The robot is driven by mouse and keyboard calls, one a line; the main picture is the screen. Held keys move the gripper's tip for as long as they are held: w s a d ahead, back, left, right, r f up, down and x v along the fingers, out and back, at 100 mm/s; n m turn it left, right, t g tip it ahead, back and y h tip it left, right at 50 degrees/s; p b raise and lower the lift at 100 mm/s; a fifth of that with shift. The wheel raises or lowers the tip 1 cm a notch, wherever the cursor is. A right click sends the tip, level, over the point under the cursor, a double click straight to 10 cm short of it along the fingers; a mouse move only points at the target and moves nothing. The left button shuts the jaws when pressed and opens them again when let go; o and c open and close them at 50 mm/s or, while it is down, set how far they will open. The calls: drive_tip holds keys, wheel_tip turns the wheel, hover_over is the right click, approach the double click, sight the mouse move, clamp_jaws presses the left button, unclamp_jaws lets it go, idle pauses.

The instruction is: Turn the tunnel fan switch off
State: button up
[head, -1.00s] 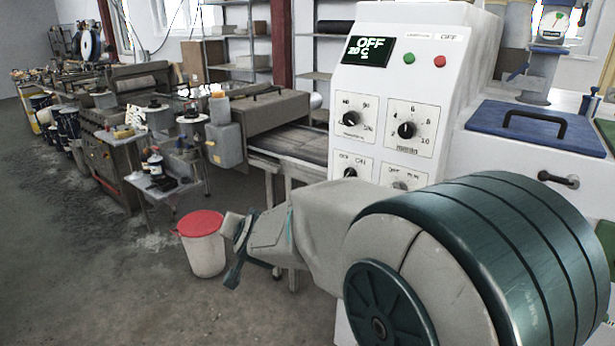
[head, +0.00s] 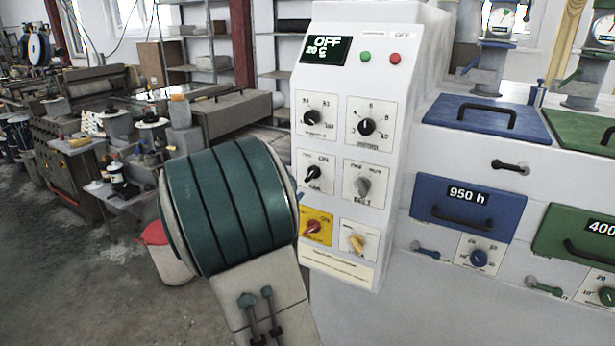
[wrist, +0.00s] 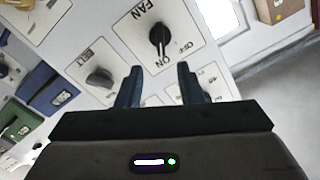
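The tunnel fan switch is a black knob labelled FAN; it shows in the wrist view (wrist: 160,36) and on the panel in the head view (head: 313,178). In the wrist view the panel looks upside down, and the knob's white mark points down, toward the ON label. My gripper (wrist: 157,84) is open, its two dark blue fingers apart with nothing between them. The knob appears ahead of the fingertips, roughly in line with the gap. No contact shows. In the head view my gripper is hidden behind my arm.
The grey BELT knob (wrist: 99,77) sits beside the fan knob. A red switch on a yellow plate (head: 316,227) and a yellow knob (head: 356,243) are below. The panel display (head: 326,50) reads OFF, 20 C.

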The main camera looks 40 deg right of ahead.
sight(310, 175)
drive_tip(key=p+x, duration=0.1)
drive_tip(key=x, duration=0.8)
drive_tip(key=shift+w+d, duration=0.2)
drive_tip(key=shift+d, duration=0.1)
clamp_jaws()
drive_tip(key=shift+a, duration=0.1)
